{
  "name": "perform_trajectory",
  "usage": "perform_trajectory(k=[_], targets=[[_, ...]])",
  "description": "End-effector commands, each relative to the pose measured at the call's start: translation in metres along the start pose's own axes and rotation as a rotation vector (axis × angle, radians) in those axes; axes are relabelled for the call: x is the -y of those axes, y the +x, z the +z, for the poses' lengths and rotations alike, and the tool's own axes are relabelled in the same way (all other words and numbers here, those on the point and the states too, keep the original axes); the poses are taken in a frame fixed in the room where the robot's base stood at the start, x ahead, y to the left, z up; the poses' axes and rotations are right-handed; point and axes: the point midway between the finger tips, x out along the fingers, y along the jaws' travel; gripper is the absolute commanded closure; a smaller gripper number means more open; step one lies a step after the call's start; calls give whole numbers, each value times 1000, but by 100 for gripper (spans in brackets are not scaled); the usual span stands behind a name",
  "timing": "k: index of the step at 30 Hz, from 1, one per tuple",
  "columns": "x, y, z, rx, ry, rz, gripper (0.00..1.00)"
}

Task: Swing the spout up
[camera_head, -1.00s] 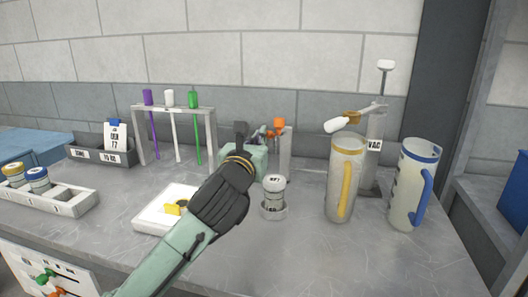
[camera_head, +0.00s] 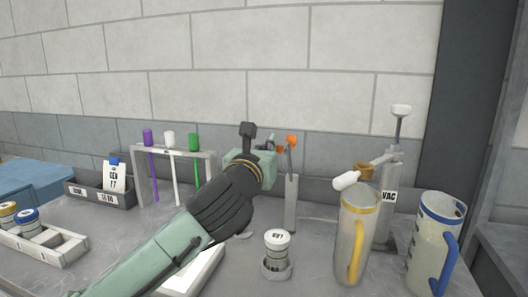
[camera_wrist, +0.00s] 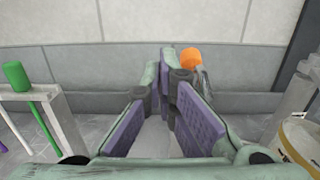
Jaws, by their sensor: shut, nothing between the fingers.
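A slim grey post (camera_head: 291,203) stands on the bench behind my gripper. A short grey arm with an orange tip (camera_head: 291,141) rises from its top and looks like the spout. The orange tip also shows in the wrist view (camera_wrist: 191,59), just right of my fingers. My gripper (camera_head: 264,165) is shut and empty, raised just left of the post's top. In the wrist view its purple-padded fingers (camera_wrist: 167,95) partly hide the grey arm. I cannot tell whether they touch it.
A grey VAC column (camera_head: 392,190) with a white-tipped side arm (camera_head: 345,180) stands right. Yellow-banded (camera_head: 356,235) and blue-banded jugs (camera_head: 435,245) stand near it. A small capped jar (camera_head: 276,250) is in front of the post. A dipstick rack (camera_head: 210,170) is at left.

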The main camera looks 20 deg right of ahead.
Motion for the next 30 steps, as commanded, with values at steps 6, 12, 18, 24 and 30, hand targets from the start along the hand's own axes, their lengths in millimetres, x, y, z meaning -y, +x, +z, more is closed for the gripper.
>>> perform_trajectory(k=[6,12,18,24,30], targets=[[2,10,17,-14,2,2,100],[3,19,18,-94,1,1,100],[3,22,18,-126,-1,1,100],[3,23,17,-131,-1,0,100],[3,23,17,-131,-1,0,100]])
